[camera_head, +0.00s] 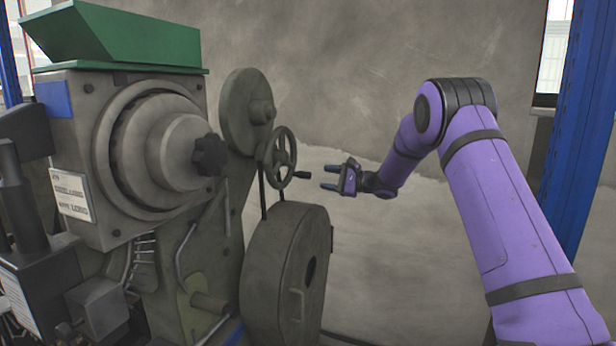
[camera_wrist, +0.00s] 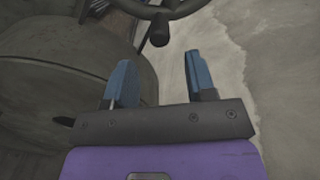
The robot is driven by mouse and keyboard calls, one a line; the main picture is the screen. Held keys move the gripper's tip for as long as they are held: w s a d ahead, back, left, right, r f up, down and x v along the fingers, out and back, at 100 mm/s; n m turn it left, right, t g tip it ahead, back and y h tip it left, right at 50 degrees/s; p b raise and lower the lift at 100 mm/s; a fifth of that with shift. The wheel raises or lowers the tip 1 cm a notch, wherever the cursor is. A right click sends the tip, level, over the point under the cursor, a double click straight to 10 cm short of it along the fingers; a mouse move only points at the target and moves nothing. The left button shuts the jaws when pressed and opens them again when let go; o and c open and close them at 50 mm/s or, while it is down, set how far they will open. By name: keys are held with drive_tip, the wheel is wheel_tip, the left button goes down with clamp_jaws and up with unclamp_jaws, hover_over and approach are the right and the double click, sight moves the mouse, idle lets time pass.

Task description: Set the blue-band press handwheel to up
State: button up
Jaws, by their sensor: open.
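The press (camera_head: 160,150) with a blue band (camera_head: 56,99) on its upper left corner fills the left of the head view. Its spoked handwheel (camera_head: 280,158) is on the right side, with a dark crank handle (camera_head: 302,175) pointing right toward my gripper. My gripper (camera_head: 328,178) is open and empty, just right of the handle and apart from it. In the wrist view the blue fingers (camera_wrist: 160,78) are spread. The handle (camera_wrist: 159,32) shows beyond and between the fingertips, below part of the wheel rim (camera_wrist: 185,10). Most of the wheel is outside the wrist view.
A large round flywheel housing (camera_head: 285,270) stands below the handwheel, and a grey disc (camera_head: 247,110) sits above and behind it. A black star knob (camera_head: 209,155) is to the left. A blue post (camera_head: 575,130) stands at right. Space before the grey wall is clear.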

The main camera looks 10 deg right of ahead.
sight(305, 176)
drive_tip(key=x, duration=0.8)
drive_tip(key=shift+a, duration=0.15)
drive_tip(key=shift+c, duration=0.5)
clamp_jaws()
